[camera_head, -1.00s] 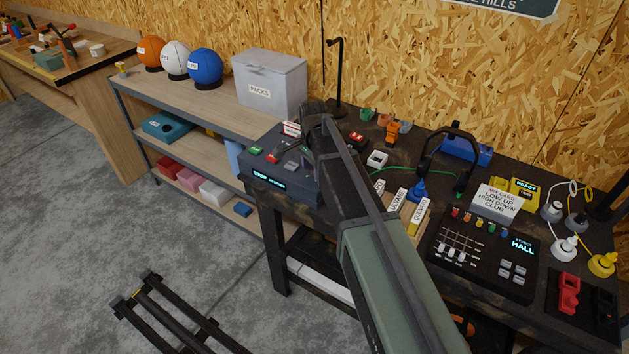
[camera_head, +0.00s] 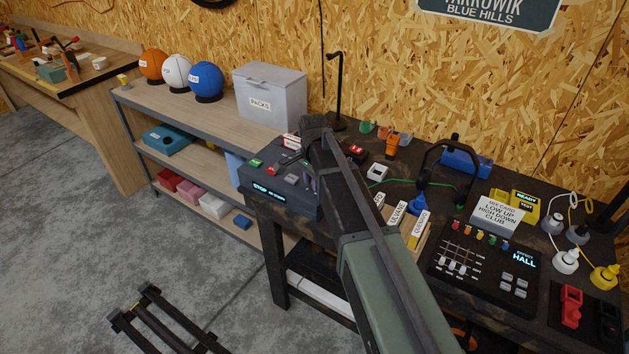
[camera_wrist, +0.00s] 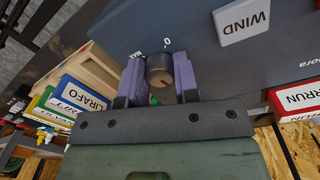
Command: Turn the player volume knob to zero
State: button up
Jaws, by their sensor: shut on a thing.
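The player (camera_head: 285,200) is a dark grey box at the left end of the dark bench, with a lit display reading STOP. Its volume knob (camera_wrist: 159,72) is a small dark round cap with a reddish mark on the side toward my palm. MAX and 0 are printed on the face beyond the knob. My gripper (camera_wrist: 159,75) is shut on the knob, one purple finger on each side. In the head view my arm hides the knob, and a finger of my gripper (camera_head: 310,184) shows just above the player's right part.
A white WIND key (camera_wrist: 242,22) lies close to the knob. Labelled cases (camera_head: 405,218) stand right of the player. A shelf with a PACKS box (camera_head: 270,92) stands left.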

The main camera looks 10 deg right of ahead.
jog(key=n, duration=0.5)
jog(key=shift+n, duration=0.3)
jog(key=n, duration=0.6)
jog(key=shift+s, duration=0.1)
jog(key=n, duration=0.6)
jog(key=shift+n+t, duration=0.3)
jog(key=shift+n, duration=0.1)
jog(key=n, duration=0.5)
jog(key=shift+d+n, duration=0.1)
jog(key=shift+n, duration=0.2)
jog(key=o, duration=0.9)
jog(key=shift+r, duration=0.1)
